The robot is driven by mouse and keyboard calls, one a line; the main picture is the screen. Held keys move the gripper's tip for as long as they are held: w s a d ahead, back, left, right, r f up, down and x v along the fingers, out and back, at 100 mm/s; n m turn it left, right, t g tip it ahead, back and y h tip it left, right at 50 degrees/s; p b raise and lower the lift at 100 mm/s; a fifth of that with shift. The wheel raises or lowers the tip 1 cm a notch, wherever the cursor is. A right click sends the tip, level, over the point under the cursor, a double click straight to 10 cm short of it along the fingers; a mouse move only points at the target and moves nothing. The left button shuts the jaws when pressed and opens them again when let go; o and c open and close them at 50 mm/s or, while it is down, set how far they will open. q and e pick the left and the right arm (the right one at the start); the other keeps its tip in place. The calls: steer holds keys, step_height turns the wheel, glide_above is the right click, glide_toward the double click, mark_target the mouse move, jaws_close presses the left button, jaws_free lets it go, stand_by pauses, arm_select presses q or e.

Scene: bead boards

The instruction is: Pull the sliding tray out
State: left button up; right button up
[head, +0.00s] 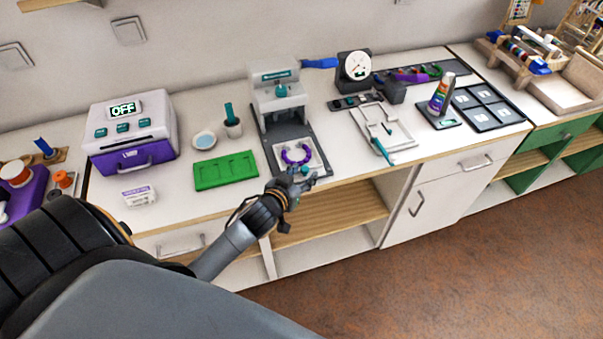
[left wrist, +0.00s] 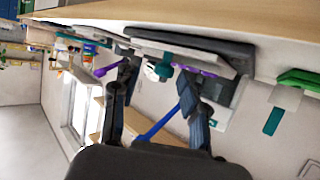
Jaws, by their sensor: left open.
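A press-like machine (head: 277,100) with a grey head and dark base stands on the bench. A light sliding tray (head: 319,160) lies at the front of its base, with a purple bead ring (head: 296,155) on it. My left gripper (head: 292,179) is at the front edge of this tray, over the bench edge, and hides part of the front. In the left wrist view, its two fingers (left wrist: 155,74) are apart, with a small teal and white piece (left wrist: 161,69) showing between them. I cannot tell whether they touch anything. My right gripper is not in view.
A green bead board (head: 225,171) lies left of the machine, near a purple and white box (head: 131,135) reading OFF. A frame with a teal handle (head: 384,126) lies to the right. Open shelves (head: 335,210) are below the bench edge.

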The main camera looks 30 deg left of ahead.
arm_select(q)
steer(key=v, duration=1.2)
steer(key=s+d+f+m+g, duration=0.1)
steer(key=s+f+g, duration=0.25)
steer(key=f, duration=1.15)
steer(key=s+d+f+g, duration=0.1)
steer(key=s+f+g, duration=0.3)
steer(key=f, duration=1)
steer(key=s+d+f+m+g, duration=0.1)
steer(key=s+f+g, duration=0.1)
steer(key=s+f, duration=0.7)
steer(key=s+d+f+m+g+h, duration=0.1)
steer(key=s+f+g, duration=0.2)
steer(key=s+f, duration=0.5)
steer(key=s, duration=0.7)
steer(key=shift+s+d+f, duration=0.25)
steer(key=shift+s+f, duration=0.15)
